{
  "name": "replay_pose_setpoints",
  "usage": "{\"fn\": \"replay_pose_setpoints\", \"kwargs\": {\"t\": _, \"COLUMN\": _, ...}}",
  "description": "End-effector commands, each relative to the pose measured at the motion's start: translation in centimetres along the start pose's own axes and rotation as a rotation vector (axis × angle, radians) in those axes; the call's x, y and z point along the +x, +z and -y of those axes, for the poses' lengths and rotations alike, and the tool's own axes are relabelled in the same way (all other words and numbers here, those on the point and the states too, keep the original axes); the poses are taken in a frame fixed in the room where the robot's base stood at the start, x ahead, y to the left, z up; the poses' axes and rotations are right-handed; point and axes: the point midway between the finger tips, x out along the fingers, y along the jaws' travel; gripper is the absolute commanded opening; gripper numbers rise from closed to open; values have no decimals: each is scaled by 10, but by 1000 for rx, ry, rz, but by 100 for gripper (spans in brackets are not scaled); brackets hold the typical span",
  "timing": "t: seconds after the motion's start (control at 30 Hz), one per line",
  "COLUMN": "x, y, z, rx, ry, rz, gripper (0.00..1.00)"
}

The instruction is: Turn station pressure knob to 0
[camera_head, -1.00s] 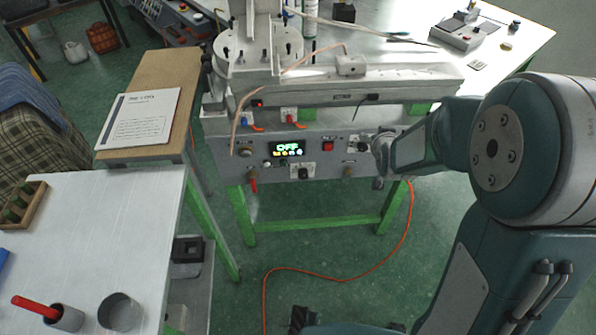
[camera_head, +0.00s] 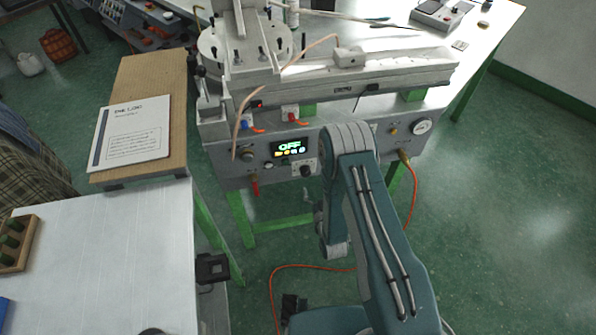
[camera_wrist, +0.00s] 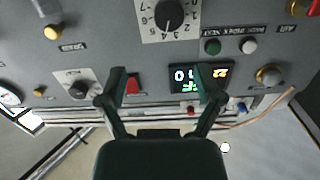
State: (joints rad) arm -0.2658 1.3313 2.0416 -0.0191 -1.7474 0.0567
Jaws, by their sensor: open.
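The station's grey control panel (camera_head: 225,170) carries a black numbered knob (camera_head: 307,170) below the lit display (camera_head: 289,148). In the wrist view, where the panel appears inverted, this knob (camera_wrist: 168,15) sits at the top edge on a white dial plate. A smaller black knob (camera_wrist: 78,90) on a white plate is at the left; my arm hides it in the head view. I cannot read which is the pressure knob. My gripper (camera_wrist: 163,80) is open and empty, its fingers in front of the red switch (camera_wrist: 133,84) and display (camera_wrist: 200,77). The head view hides my gripper.
A round gauge (camera_head: 421,126) and brass fittings are at the panel's right. An orange hose (camera_head: 410,180) hangs there to the floor. A white table (camera_head: 100,250) and a wooden board with a booklet (camera_head: 133,130) stand left. Open green floor lies right.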

Motion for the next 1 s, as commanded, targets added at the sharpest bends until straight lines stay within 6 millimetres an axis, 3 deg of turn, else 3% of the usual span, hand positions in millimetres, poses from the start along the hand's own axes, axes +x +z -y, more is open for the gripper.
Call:
{"fn": "replay_pose_setpoints", "kwargs": {"t": 0.03, "x": -10, "y": 12, "z": 2, "rx": 2, "ry": -6, "rz": -11, "gripper": 85}}
{"fn": "replay_pose_setpoints", "kwargs": {"t": 0.13, "x": -21, "y": 22, "z": 3, "rx": 6, "ry": -13, "rz": -40, "gripper": 85}}
{"fn": "replay_pose_setpoints", "kwargs": {"t": 0.3, "x": -22, "y": 24, "z": 3, "rx": 8, "ry": -17, "rz": -59, "gripper": 85}}
{"fn": "replay_pose_setpoints", "kwargs": {"t": 0.8, "x": 62, "y": 20, "z": 7, "rx": 4, "ry": -17, "rz": -57, "gripper": 85}}
{"fn": "replay_pose_setpoints", "kwargs": {"t": 1.0, "x": 81, "y": 19, "z": 6, "rx": 5, "ry": -16, "rz": -55, "gripper": 85}}
